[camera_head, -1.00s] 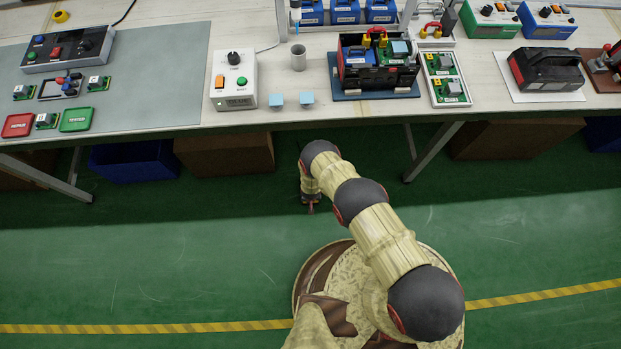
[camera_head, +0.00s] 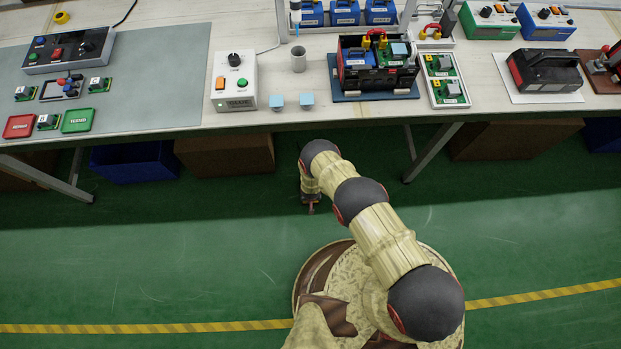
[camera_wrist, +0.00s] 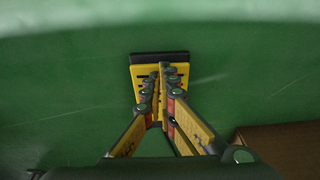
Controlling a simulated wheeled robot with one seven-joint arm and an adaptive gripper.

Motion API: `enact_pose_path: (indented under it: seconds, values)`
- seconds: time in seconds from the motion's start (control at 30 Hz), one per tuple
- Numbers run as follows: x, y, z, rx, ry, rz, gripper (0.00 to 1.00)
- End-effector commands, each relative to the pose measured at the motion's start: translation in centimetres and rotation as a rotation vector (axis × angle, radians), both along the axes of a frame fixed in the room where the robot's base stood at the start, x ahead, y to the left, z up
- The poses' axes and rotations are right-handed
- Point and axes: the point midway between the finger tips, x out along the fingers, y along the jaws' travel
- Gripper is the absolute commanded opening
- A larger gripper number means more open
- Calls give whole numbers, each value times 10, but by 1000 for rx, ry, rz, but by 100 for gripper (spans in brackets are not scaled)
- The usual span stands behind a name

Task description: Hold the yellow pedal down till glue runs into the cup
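The yellow pedal (camera_wrist: 140,77) with a black far edge lies on the green floor in the wrist view. My gripper (camera_wrist: 162,72) is over it, its fingers converging to tips that look closed together with nothing between them. The tips overlap the pedal's slotted face; whether it is pressed down cannot be told. In the head view my gripper (camera_head: 311,208) is low, in front of the bench. The grey cup (camera_head: 299,61) stands upright on the bench under the dispenser nozzle (camera_head: 295,17). A thin blue streak (camera_head: 297,31) shows below the nozzle, above the cup.
Two light blue blocks (camera_head: 307,100) sit near the bench edge. Under the bench are a blue bin (camera_head: 135,162) and a brown box (camera_head: 225,156), also visible in the wrist view (camera_wrist: 285,148).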

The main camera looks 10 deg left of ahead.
Motion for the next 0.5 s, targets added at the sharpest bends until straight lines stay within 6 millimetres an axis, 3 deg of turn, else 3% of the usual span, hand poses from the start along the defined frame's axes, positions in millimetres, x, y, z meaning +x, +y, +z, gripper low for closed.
enact_pose_path:
  seconds: [0.5]
  values:
    - [0, 0, 41, 0, 0, 0, 0]
